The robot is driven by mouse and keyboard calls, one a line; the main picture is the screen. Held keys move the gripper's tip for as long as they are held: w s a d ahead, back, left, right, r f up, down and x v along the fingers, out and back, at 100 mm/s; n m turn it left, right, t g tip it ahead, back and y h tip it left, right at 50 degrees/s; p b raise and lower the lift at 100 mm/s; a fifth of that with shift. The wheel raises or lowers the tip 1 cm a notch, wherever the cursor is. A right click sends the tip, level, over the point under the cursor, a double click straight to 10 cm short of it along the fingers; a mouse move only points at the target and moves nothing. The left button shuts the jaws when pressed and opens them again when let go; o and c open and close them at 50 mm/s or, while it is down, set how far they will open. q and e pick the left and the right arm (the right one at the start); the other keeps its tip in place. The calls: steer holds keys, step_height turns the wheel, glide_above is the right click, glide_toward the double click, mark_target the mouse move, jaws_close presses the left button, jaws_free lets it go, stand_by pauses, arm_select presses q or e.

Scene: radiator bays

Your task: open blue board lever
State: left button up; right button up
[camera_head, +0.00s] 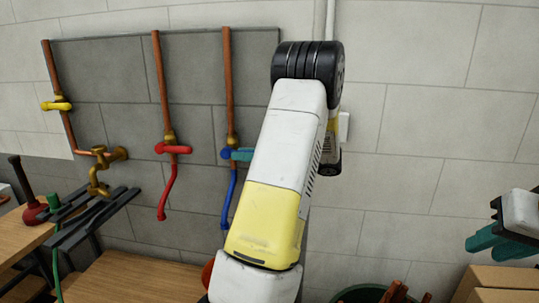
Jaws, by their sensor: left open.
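The board (200,101) is a dark grey panel on the wall with copper pipes. The blue lever (226,153) is on its rightmost pipe, with a blue spout (229,198) hanging below. The teal fingertip of my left gripper (243,155) is at the lever's right end. Whether it touches the lever I cannot tell. My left arm hides the rest of this gripper, which is open. My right gripper (500,243), with teal fingers, is at the right edge, partly cut off, away from the board; its opening is unclear.
A red lever (173,149) and a yellow lever (57,105) are on the other pipes. A brass tap (98,172) sits at lower left. A plunger (36,211) and black bars (90,214) are by the wooden tables (130,277). Cardboard boxes (500,281) are at lower right.

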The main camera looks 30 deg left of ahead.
arm_select(q)
jaws_close()
stand_by(1.4)
